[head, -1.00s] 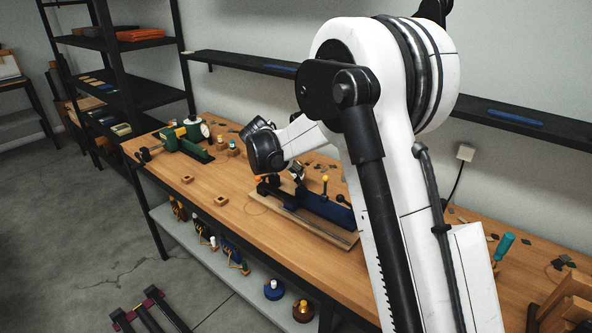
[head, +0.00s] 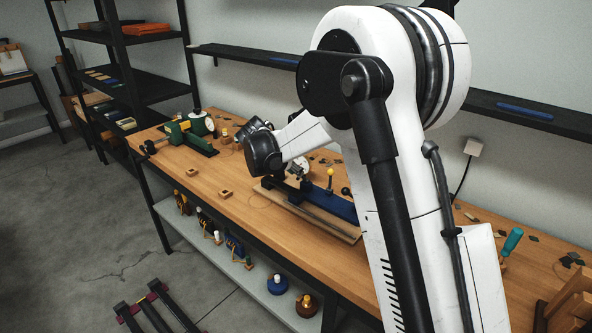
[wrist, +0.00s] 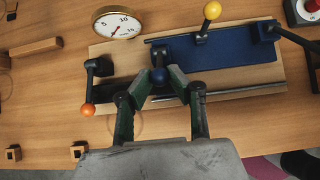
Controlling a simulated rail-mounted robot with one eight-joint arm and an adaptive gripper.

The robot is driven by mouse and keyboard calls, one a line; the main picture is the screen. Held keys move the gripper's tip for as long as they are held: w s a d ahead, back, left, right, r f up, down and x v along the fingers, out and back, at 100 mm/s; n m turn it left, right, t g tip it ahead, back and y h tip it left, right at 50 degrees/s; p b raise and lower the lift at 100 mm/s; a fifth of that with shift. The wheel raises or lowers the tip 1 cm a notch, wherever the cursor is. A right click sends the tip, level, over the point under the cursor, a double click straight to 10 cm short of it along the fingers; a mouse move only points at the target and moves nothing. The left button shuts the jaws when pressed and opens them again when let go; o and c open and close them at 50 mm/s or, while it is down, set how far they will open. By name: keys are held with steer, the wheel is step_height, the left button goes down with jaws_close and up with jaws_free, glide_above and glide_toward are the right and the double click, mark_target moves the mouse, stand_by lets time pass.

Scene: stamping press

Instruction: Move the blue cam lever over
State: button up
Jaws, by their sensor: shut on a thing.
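The blue cam lever (wrist: 161,74) shows its round knob between my fingertips in the wrist view. Its dark arm runs up from the knob to the blue fixture (wrist: 240,49). My gripper (wrist: 161,80) is shut on the knob, with a green-grey finger on each side. In the head view the fixture (head: 336,206) sits on the bench, with my wrist just above and left of it. The fingertips and the blue knob cannot be made out in the head view.
An orange-knobbed lever (wrist: 89,109) is left of my fingers, and a yellow-knobbed lever (wrist: 206,22) stands behind to the right. A dial gauge (wrist: 117,22) is at the upper left. Small wooden blocks (wrist: 76,152) lie in front.

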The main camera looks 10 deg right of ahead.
steer(key=shift+s+a+f+b, duration=0.3)
steer(key=shift+a+f, duration=0.2)
steer(key=shift+f, duration=0.1)
steer(key=shift+c, duration=0.2)
steer(key=shift+s+a+f+b, duration=0.25)
steer(key=shift+a+f+b, duration=0.05)
steer(key=shift+f+b, duration=0.2)
steer(key=shift+s+a+f+b, duration=0.2)
steer(key=shift+a+f+b, duration=0.05)
steer(key=shift+f+b, duration=0.2)
steer(key=shift+s+a+f+b, duration=0.2)
steer(key=shift+f+b, duration=0.25)
steer(key=shift+f, duration=0.2)
steer(key=shift+s+a+f+b, duration=0.1)
steer(key=shift+a+f+b, duration=0.05)
steer(key=shift+f+b, duration=0.4)
jaws_close()
steer(key=shift+f, duration=0.15)
steer(key=shift+f+b, duration=0.35)
steer(key=shift+b, duration=0.05)
jaws_free()
